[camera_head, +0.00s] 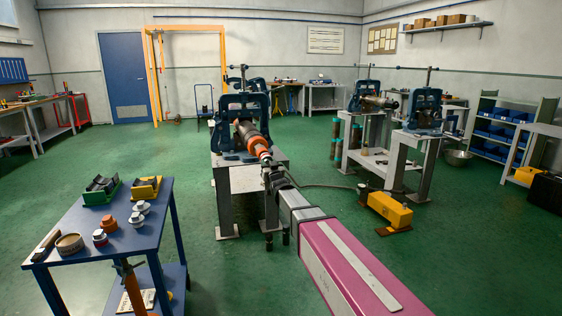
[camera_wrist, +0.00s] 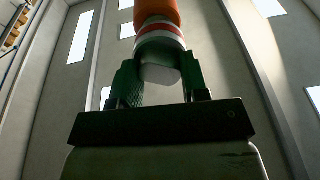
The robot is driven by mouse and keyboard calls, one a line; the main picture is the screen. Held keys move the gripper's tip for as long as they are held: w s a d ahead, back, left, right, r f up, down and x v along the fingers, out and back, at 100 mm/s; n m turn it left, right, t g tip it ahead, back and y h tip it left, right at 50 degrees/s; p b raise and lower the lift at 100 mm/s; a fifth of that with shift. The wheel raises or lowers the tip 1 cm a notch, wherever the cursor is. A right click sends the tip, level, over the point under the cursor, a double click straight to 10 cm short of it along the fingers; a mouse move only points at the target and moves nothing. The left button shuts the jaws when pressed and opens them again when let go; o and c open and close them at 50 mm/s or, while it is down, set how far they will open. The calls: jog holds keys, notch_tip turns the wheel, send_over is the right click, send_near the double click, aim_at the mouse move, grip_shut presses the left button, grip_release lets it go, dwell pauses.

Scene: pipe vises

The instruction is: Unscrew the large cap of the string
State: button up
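The string (camera_head: 252,135) is clamped in the blue vise (camera_head: 228,105) on a grey stand and slopes toward me. It has orange parts (camera_head: 258,149) and, at its near end, a white cap with a red band (camera_head: 265,157). In the wrist view the orange part (camera_wrist: 158,10) is above the red-banded white cap (camera_wrist: 160,38), whose grey squared end (camera_wrist: 160,72) points at me. My gripper (camera_head: 269,172) is at this end. Its green fingers (camera_wrist: 158,88) stand on both sides of the grey end and appear to touch it. Which part is the large cap is not certain.
Two more vises stand at right. A yellow case (camera_head: 390,209) lies on the floor right of my arm. The floor between table and stand is clear.

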aim_at(267, 162)
grip_shut()
jog(key=shift+n+g+y, duration=0.4)
jog(key=shift+n+y, duration=0.2)
jog(key=shift+n, duration=1.6)
jog(key=shift+c, duration=0.9)
grip_release()
grip_shut()
jog(key=shift+s+d, duration=0.15)
jog(key=shift+s, duration=0.6)
jog(key=shift+s+d+r, duration=0.1)
jog(key=shift+s+d, duration=0.1)
jog(key=shift+s, duration=0.5)
jog(key=shift+r+v, duration=0.25)
jog(key=shift+v, duration=0.9)
